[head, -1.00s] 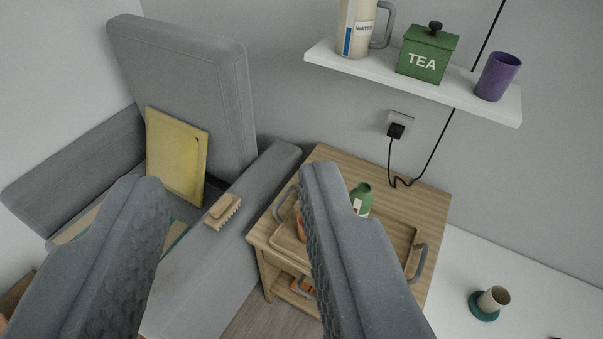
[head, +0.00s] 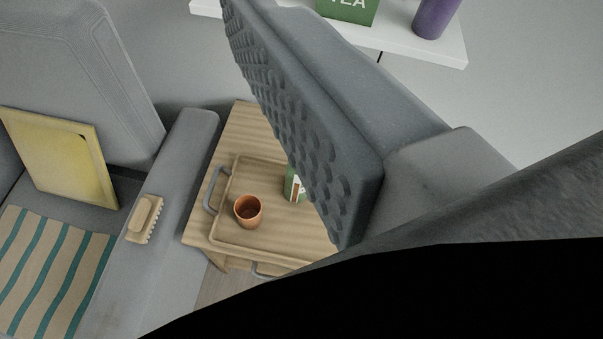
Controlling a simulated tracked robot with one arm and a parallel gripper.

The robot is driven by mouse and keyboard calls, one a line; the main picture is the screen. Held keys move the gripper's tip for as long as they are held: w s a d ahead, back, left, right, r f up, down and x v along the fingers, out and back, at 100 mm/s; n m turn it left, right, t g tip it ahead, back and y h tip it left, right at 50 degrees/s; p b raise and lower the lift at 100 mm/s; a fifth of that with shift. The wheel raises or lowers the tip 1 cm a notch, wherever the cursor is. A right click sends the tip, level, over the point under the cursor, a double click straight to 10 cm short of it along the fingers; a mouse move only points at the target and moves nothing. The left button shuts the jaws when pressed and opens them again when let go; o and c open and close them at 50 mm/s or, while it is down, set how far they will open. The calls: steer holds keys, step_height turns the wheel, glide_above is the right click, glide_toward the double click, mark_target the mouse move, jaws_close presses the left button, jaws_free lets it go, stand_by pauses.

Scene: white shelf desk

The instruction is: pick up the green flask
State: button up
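The green flask (head: 291,186) stands on a wooden tray (head: 285,236) on a small wooden side table. Only its left part with a pale label shows; my finger hides the rest. One large grey finger of my gripper (head: 300,125) crosses the head view, in front of the flask. Its ribbed pad is bare and nothing presses against it. The other finger is out of view. My gripper appears open and empty. I cannot tell the distance from finger to flask.
A brown cup (head: 248,211) stands on the tray, left of the flask. A grey armchair (head: 185,170) with a wooden brush (head: 146,218) on its arm is at left. A white shelf (head: 452,51) bears a green tea box (head: 349,8) and a purple cup (head: 437,15).

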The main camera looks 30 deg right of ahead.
steer(key=w+d+f+n+g+h+p, duration=0.1)
steer(key=w+d+f+h+p, duration=0.1)
steer(key=w+d+f, duration=0.75)
steer(key=w+d+f+h+p, duration=0.1)
steer(key=w+d+f+p, duration=0.2)
steer(key=w+d+f, duration=0.7)
steer(key=s+d+f+n+y+p, duration=0.1)
steer(key=s+d+f, duration=0.15)
steer(key=f, duration=0.55)
steer(key=s+d+f+y+p, duration=0.1)
steer(key=d+f, duration=0.2)
steer(key=f, duration=0.5)
steer(key=s+a+f+y+p, duration=0.1)
steer(key=s+a+f+y, duration=0.15)
steer(key=f, duration=0.35)
steer(key=s+a+f+y+p, duration=0.1)
steer(key=s+f+y, duration=0.15)
steer(key=f, duration=0.35)
steer(key=shift+h, duration=0.5)
steer(key=b+x, duration=0.1)
steer(key=x, duration=0.6)
steer(key=shift+w+f+b, duration=0.1)
steer(key=shift+f+b, duration=0.15)
steer(key=shift+b, duration=0.1)
steer(key=b+x, duration=0.2)
steer(key=x, duration=0.3)
